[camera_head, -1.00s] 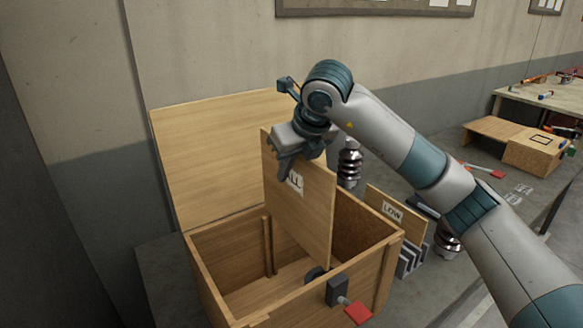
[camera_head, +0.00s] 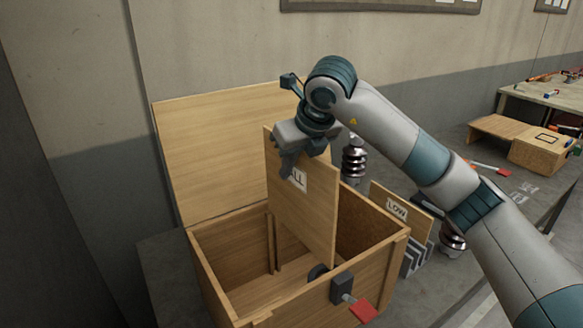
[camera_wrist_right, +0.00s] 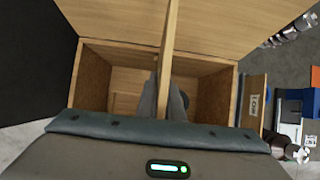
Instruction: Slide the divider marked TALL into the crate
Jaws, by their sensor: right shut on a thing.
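The wooden divider (camera_head: 305,215) has a white label, partly hidden by a finger, with the letters "LL" showing. My right gripper (camera_head: 290,165) is shut on its upper part. The divider stands upright, its lower part inside the open wooden crate (camera_head: 235,232). Whether it sits in the side grooves cannot be told. In the right wrist view the divider (camera_wrist_right: 168,60) shows edge-on between the fingers (camera_wrist_right: 163,98), above the crate (camera_wrist_right: 95,80). My left gripper is not in view.
The crate's lid (camera_head: 215,150) stands open at the back. A latch with a red handle (camera_head: 362,310) is on the front wall. A divider marked LOW (camera_head: 398,210) stands to the right near dark metal plates (camera_head: 415,258) and shiny ribbed parts (camera_head: 354,160).

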